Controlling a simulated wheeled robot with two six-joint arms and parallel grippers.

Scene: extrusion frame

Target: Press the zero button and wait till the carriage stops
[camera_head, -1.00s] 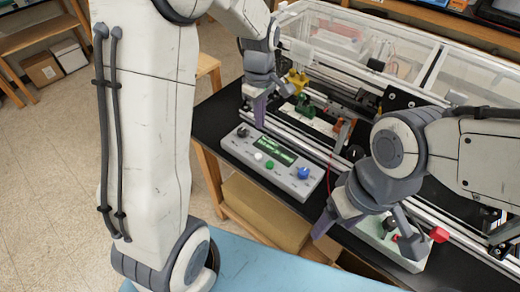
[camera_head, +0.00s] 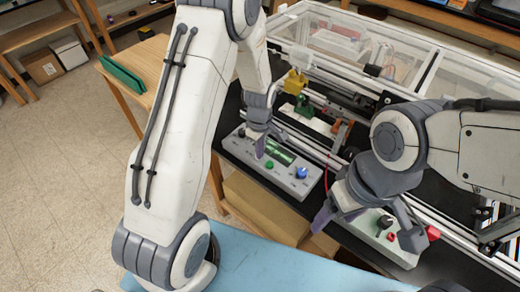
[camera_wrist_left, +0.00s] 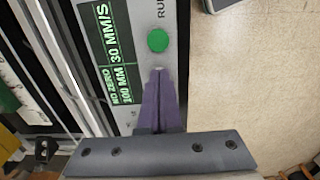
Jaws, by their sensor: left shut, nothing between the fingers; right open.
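The grey control box (camera_head: 230,147) has a lit green display (camera_head: 280,153) and a blue knob (camera_head: 301,172). In the left wrist view the display (camera_wrist_left: 108,55) reads "NO ZERO", "100 MM" and "30 MM/S". A green button (camera_wrist_left: 158,40) marked "RUN" lies just beyond the fingertips. My left gripper (camera_head: 259,155) is shut and empty, its tips over the box face; it also shows in the left wrist view (camera_wrist_left: 158,72). A small pale spot shows at the tips, mostly hidden; I cannot tell whether they touch it. My right gripper (camera_head: 365,226) is open. I cannot identify the carriage among the frame's parts.
The extrusion frame (camera_head: 445,75) with clear panels stands behind the box, with a yellow block (camera_head: 295,82) on it. A second grey box (camera_head: 395,250) lies beneath my right gripper.

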